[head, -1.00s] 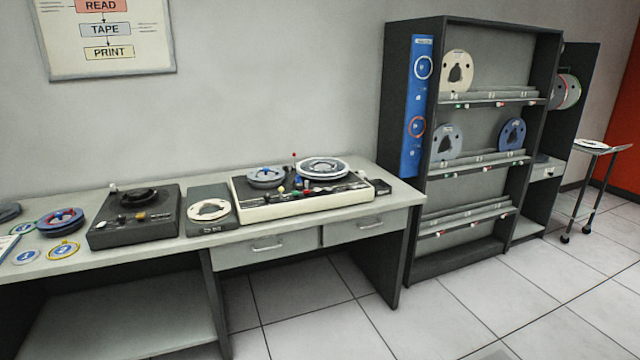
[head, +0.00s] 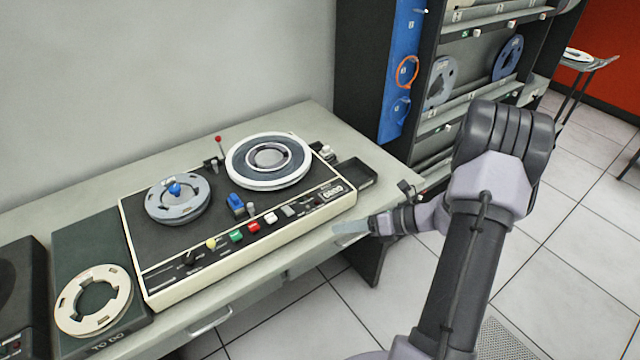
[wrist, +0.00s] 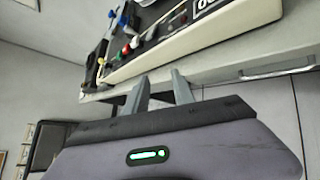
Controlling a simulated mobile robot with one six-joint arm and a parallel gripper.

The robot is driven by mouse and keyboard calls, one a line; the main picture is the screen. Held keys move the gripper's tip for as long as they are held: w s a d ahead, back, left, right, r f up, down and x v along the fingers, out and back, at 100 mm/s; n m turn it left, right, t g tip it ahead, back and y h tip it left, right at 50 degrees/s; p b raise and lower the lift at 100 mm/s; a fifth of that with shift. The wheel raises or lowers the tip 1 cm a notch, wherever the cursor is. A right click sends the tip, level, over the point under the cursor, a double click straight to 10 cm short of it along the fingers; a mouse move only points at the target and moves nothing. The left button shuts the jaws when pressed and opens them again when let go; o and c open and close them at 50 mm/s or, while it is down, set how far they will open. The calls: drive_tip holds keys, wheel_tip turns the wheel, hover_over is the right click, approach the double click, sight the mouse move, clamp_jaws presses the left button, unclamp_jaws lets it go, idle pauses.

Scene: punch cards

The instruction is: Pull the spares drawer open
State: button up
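Two grey drawers sit under the desk top. In the head view the left drawer's handle (head: 210,322) shows below the desk edge, and the drawer fronts are mostly hidden by the desk top. My gripper (head: 352,229) is at the desk's front edge near the right drawer, whose handle is largely hidden there. In the wrist view a bar handle (wrist: 278,70) on a pale drawer front shows to the right of my gripper (wrist: 159,76). Its two fingers are apart with nothing between them. No drawer looks pulled out. I cannot read which drawer holds spares.
A tape machine (head: 215,245) with two reels stands on the desk above the drawers. A dark tray (head: 355,174) and a small unit with a cream reel (head: 93,299) flank it. A reel rack (head: 455,110) stands at right. Tiled floor (head: 545,255) in front is open.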

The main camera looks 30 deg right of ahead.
drive_tip(key=s+d+f+m+t+h+p, duration=0.1)
drive_tip(key=s+d+f+m+t+h, duration=0.3)
drive_tip(key=d+f+m, duration=0.4)
drive_tip(key=s+d+f+m+t+h+p, duration=0.1)
drive_tip(key=s+d+f+m+t+h, duration=0.3)
drive_tip(key=s+f+m, duration=0.45)
drive_tip(key=w+f+b, duration=0.2)
drive_tip(key=w, duration=0.7)
drive_tip(key=w+f+m+g+b, duration=0.1)
drive_tip(key=w+f, duration=0.1)
drive_tip(key=w, duration=0.8)
drive_tip(key=shift+a+f+b, duration=0.15)
drive_tip(key=shift+f+b, duration=0.1)
drive_tip(key=shift+b, duration=0.15)
clamp_jaws()
